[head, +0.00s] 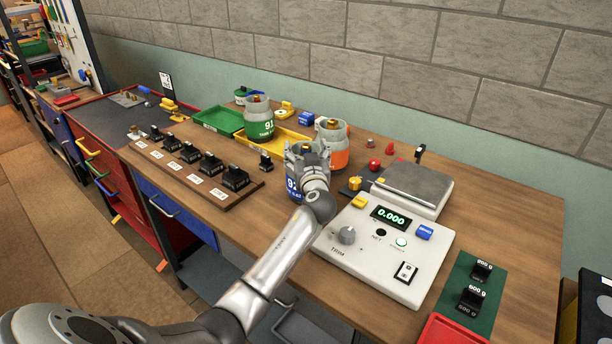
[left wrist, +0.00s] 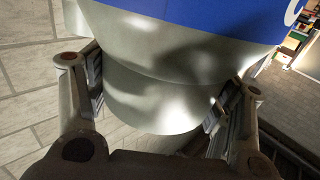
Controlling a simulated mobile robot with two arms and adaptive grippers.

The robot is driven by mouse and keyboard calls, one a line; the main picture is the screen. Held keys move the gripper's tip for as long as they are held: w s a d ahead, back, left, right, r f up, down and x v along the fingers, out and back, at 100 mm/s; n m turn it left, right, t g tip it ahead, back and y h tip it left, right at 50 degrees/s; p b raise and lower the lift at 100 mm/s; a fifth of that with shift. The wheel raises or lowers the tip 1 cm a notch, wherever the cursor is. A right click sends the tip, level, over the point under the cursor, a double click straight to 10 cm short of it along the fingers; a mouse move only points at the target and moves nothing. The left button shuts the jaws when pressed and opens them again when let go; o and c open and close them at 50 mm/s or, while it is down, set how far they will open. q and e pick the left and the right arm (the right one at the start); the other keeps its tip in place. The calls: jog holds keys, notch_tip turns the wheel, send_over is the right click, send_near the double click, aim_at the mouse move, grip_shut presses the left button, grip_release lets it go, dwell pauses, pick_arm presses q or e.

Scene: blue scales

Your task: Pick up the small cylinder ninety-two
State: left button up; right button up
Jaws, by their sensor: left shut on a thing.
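The small cylinder ninety-two (head: 293,189) has a blue label and is mostly hidden behind my left gripper (head: 307,158) in the head view. In the left wrist view its grey metal body and blue band (left wrist: 190,22) fill the space between the two fingers. My left gripper (left wrist: 155,100) is shut on it, with a finger on either side. I cannot tell whether its base touches the table. My right gripper is not in view.
Close by stand a green-labelled cylinder 91 (head: 259,120) and an orange-labelled cylinder (head: 338,155). A scale reading 0.000 (head: 385,245) is to the right. A rack of black weights (head: 190,168) lies left. Green (head: 218,118) and yellow trays are behind.

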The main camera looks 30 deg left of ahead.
pick_arm(q)
jog(key=shift+w+r, duration=0.1)
jog(key=shift+r, duration=0.2)
